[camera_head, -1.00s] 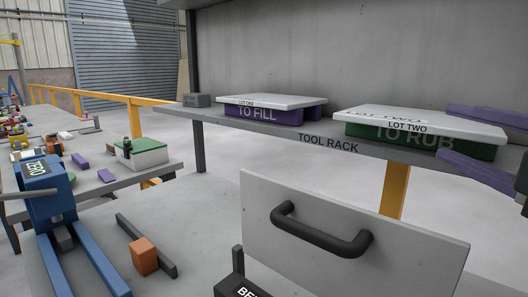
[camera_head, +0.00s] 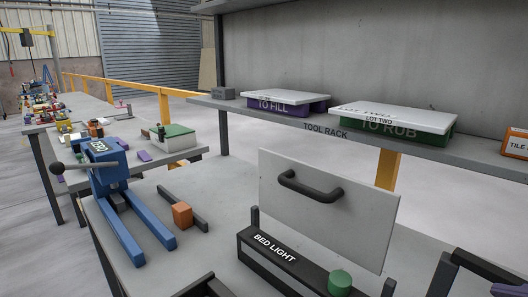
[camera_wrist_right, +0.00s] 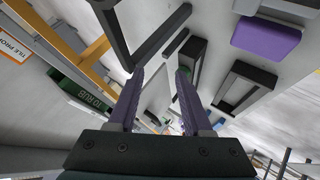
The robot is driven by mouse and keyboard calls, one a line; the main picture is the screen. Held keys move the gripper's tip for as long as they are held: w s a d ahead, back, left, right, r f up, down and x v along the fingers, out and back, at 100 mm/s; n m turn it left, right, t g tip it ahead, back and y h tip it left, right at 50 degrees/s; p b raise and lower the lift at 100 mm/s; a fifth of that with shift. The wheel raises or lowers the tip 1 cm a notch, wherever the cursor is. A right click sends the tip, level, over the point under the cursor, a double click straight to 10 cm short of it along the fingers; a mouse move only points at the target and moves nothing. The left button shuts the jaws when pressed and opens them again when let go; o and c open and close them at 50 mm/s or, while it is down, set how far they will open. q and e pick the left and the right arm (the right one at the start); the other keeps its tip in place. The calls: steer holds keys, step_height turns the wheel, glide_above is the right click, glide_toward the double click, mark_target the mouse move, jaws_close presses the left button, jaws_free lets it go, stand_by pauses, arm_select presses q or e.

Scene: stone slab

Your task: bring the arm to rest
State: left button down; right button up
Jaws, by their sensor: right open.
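My right gripper (camera_wrist_right: 160,75) shows in the right wrist view, its two purple fingers apart with nothing held between them. It is not visible in the head view. My left gripper is in neither view. In the head view a grey slab panel (camera_head: 350,230) with a dark handle (camera_head: 310,188) stands upright at a black holder marked BED LIGHT (camera_head: 285,262). A green cylinder (camera_head: 341,281) is in front of the panel.
The tool rack shelf (camera_head: 240,107) carries a purple LOT ONE box (camera_head: 290,108) and a green LOT TWO box (camera_head: 440,137). An orange-labelled box (camera_head: 516,143) is at its right. A blue press (camera_head: 108,175) and orange block (camera_head: 182,214) are at left.

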steer(key=s+a+f+m+g+y+p, duration=0.25)
steer(key=s+a+m+g, duration=0.3)
steer(key=s, duration=0.65)
step_height(320, 180, up, 38)
steer(key=p, duration=3.8)
steer(key=shift+w+f+g+h, duration=0.25)
steer(key=shift+g+h, duration=0.1)
steer(key=shift+h, duration=0.1)
